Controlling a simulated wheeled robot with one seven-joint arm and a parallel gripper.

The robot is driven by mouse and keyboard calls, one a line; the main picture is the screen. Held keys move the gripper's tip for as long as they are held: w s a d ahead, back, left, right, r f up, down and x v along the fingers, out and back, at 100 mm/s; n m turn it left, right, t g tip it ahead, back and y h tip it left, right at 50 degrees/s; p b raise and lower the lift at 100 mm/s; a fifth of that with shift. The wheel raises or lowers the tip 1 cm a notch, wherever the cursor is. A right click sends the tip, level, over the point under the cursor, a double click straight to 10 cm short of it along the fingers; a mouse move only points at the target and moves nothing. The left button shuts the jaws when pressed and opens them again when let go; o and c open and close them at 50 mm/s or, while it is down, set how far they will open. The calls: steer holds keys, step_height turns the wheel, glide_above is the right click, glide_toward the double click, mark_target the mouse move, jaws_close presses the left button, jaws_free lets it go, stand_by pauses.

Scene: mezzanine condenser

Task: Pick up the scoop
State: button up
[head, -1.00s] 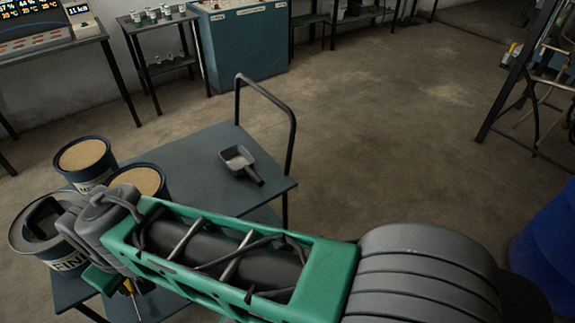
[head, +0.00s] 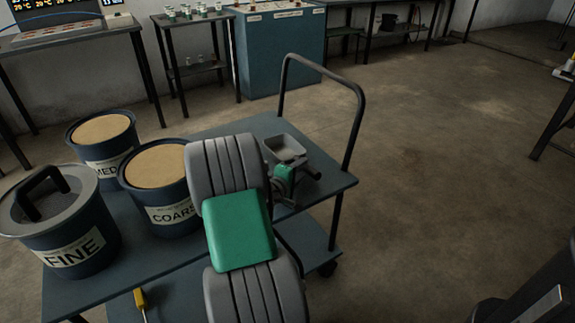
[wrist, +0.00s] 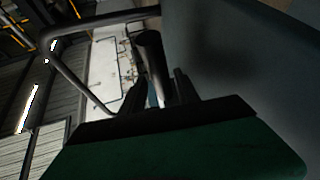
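The scoop (head: 285,148), a grey pan with a short dark handle, lies on the right end of the blue-grey cart top (head: 230,127). My arm reaches over the cart, and my gripper (wrist: 160,88) is beside the scoop at its handle end. In the wrist view, the dark round handle (wrist: 150,50) stands between the two fingers, which are apart with a gap beside it. My gripper looks open and not closed on the handle. In the head view my arm hides the fingertips.
Drums labelled FINE (head: 72,250), MED (head: 105,165) and COARSE (head: 165,215) stand left of my arm. FINE has a black handle on its top. The cart's rail (head: 350,125) rises close to the scoop. A yellow-handled tool (head: 140,298) shows below. Open floor lies to the right.

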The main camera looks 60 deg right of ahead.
steer(key=b+x, duration=0.1)
steer(key=x, duration=0.5)
steer(key=shift+s+f, duration=0.1)
jaws_close()
